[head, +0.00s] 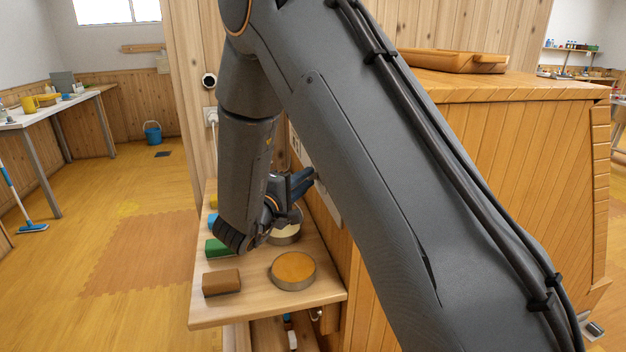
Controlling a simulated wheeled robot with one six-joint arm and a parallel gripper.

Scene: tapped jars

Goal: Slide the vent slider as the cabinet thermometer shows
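My gripper (292,186) is at the end of my arm, above the wooden shelf and close to the side of the wooden cabinet (480,160). Its dark fingers point right, toward a pale panel (328,203) on the cabinet side. The panel is mostly hidden behind my arm. I cannot make out the vent slider or the cabinet thermometer. The view is too small and blocked to tell whether the fingers are open or touching anything.
The shelf (235,312) holds a jar with an orange-brown lid (294,268), another jar (285,235) partly behind my gripper, a brown block (221,283) and a green block (216,248). A wooden tray (452,61) lies on the cabinet. Open floor is at left.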

